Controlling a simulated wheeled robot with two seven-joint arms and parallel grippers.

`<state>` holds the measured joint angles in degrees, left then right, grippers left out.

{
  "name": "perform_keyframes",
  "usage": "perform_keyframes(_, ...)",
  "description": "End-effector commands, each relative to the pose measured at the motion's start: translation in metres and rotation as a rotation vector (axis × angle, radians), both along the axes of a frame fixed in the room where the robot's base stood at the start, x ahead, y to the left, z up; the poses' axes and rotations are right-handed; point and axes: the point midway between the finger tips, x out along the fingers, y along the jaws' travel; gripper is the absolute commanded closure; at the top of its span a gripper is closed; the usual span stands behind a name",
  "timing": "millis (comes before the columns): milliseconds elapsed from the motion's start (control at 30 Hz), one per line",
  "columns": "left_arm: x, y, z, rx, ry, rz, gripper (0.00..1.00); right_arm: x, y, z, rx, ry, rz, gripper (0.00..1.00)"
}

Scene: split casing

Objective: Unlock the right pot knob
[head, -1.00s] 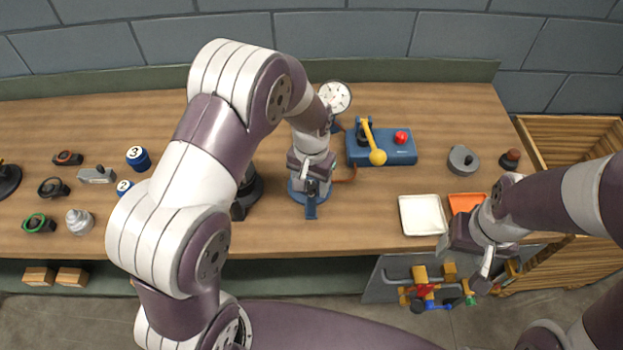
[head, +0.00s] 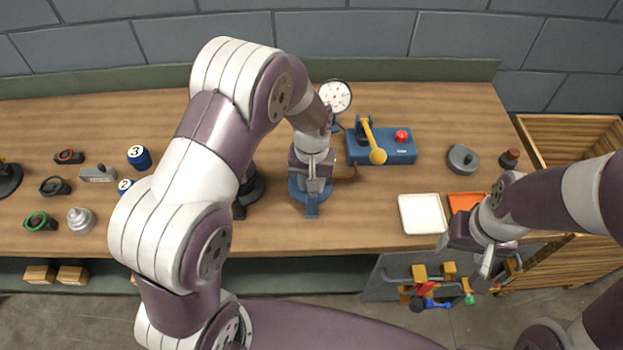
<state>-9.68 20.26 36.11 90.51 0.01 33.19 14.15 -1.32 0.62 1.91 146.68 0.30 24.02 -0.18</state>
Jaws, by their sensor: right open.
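No part can be told for sure as the right pot knob. My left gripper (head: 314,188) points down over the blue base (head: 312,208) of a dial gauge (head: 335,96); whether its jaws are apart or touching anything is unclear. My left arm hides part of the table and a black round-based object (head: 256,188). My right gripper (head: 484,266) is open and empty in front of the table's right front edge. A grey round knob-like part (head: 463,158) and a small dark knob-like part (head: 510,158) stand at the right.
A blue box (head: 392,152) with a yellow lever and red button stands behind. A white tray (head: 422,214) and an orange tray (head: 466,201) lie at the front right. Several small parts sit at the left. A wooden crate (head: 570,124) stands right. Coloured tools hang below the edge.

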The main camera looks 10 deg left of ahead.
Motion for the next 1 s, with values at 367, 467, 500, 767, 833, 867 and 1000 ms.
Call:
perform_keyframes(367, 0.001, -0.0001, 0.0014, 0.0, -0.003, 0.353, 0.99, 0.0, 0.0, 0.0055, 0.0, 0.0, 0.0, 0.36)
perform_keyframes(467, 0.0011, -0.0002, 0.0013, 0.0, -0.003, 0.448, 0.99, 0.0, 0.0, 0.0065, 0.0, 0.0, 0.0, 0.36)
perform_keyframes(500, 0.0011, -0.0002, 0.0013, 0.0, -0.003, 0.486, 0.99, 0.0, 0.0, 0.0069, 0.0, 0.0, 0.0, 0.36)
perform_keyframes(767, 0.0014, -0.0002, 0.0015, -0.001, -0.004, 0.733, 0.99, 0.0, 0.0, 0.0095, 0.0, 0.0, 0.0, 0.36)
perform_keyframes(833, 0.0015, -0.0002, 0.0016, -0.001, -0.004, 0.799, 0.99, 0.0, 0.0, 0.0101, 0.0, 0.0, 0.0, 0.36)
perform_keyframes(867, 0.0015, -0.0002, 0.0016, -0.001, -0.004, 0.827, 0.99, 0.0, 0.0, 0.0103, 0.0, 0.0, 0.0, 0.36)
perform_keyframes(1000, 0.0017, -0.0003, 0.0016, -0.002, -0.004, 0.953, 0.99, 0.0, 0.0, 0.0113, 0.0, 0.0, 0.0, 0.36)
